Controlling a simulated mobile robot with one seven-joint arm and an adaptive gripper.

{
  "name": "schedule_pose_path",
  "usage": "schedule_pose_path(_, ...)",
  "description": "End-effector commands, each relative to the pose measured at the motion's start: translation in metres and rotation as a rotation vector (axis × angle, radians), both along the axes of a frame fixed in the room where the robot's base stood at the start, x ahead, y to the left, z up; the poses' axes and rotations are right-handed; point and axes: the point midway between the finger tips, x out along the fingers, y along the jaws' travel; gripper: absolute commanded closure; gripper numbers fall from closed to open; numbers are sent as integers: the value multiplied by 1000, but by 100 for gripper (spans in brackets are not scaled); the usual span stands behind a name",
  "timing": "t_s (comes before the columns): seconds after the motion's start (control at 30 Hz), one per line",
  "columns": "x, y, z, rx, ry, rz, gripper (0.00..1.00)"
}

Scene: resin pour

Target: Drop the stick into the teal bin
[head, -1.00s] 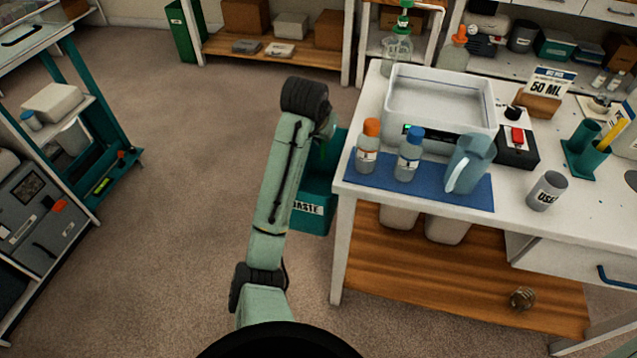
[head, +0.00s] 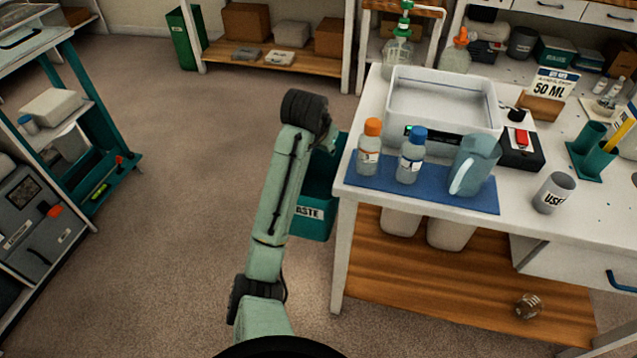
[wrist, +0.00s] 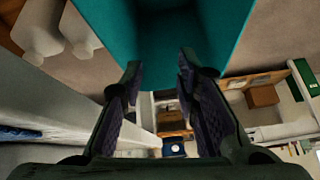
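The teal bin (head: 312,222), with a label reading "WASTE", stands on the floor at the left end of the white bench. My arm covers part of it. In the wrist view the teal bin (wrist: 222,30) fills the top middle, just beyond my fingers. My gripper (wrist: 158,72) has its two dark fingers apart, with nothing visible between them. In the head view my gripper is mostly hidden behind my arm's end, above or beside the bin. I cannot make out the stick in either view.
The bench's blue mat (head: 350,178) holds an orange-capped bottle (head: 369,150), a blue-capped bottle (head: 411,158) and a jug (head: 474,165). A grey cup (head: 553,193) stands to their right. Pale tubs sit on the wooden shelf (head: 450,290) below. Carpet left of my arm is clear.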

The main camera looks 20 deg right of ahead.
Motion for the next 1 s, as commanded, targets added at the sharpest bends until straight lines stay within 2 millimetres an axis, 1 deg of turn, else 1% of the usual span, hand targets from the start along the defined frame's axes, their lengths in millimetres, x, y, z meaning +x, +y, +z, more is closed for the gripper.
schedule_pose_path(0.17, 0, 0, 0, 0, 0, 0, 71)
schedule_pose_path(0.27, -2, 1, 4, 0, -1, -1, 71)
schedule_pose_path(0.37, -7, 5, 15, -2, -2, -1, 71)
schedule_pose_path(0.47, -16, 11, 32, -2, -4, -1, 71)
schedule_pose_path(0.63, -33, 25, 66, 2, -8, 2, 71)
schedule_pose_path(0.73, -37, 30, 78, 1, -10, 3, 71)
schedule_pose_path(0.83, -43, 33, 84, 4, -5, 3, 71)
schedule_pose_path(0.9, -47, 34, 92, 2, -6, 1, 71)
schedule_pose_path(1.0, -51, 37, 98, 2, -3, 1, 71)
